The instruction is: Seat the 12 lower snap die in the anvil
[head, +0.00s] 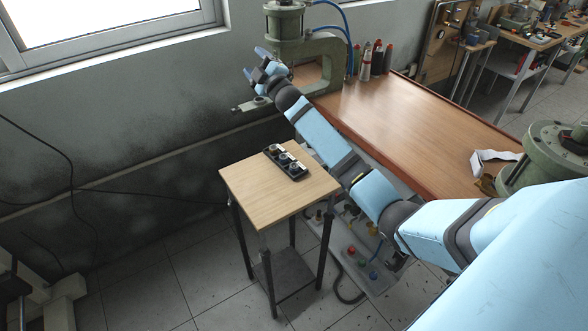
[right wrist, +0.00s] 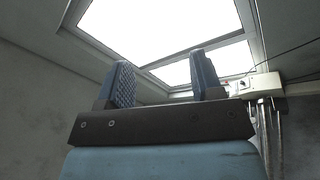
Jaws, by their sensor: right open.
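My right gripper (head: 255,62) is up by the near press (head: 326,58), above and left of its lower arm. In the right wrist view its two ridged fingers (right wrist: 162,62) stand apart with nothing between them, against the window. The anvil (head: 257,102) appears at the end of the press's lower arm, just below the gripper; the gripper is apart from it, and I cannot tell whether a die sits in it. A black tray (head: 274,154) with small round metal dies and white labels lies on the small wooden stand. The die numbers are too small to read. My left gripper is out of view.
The small stand (head: 248,183) has a mostly bare top. The wooden bench (head: 425,125) is largely clear, with bottles (head: 376,60) beside the press. A second press (head: 545,150) stands at right. A panel with coloured buttons (head: 362,262) is below. The window wall is close behind the gripper.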

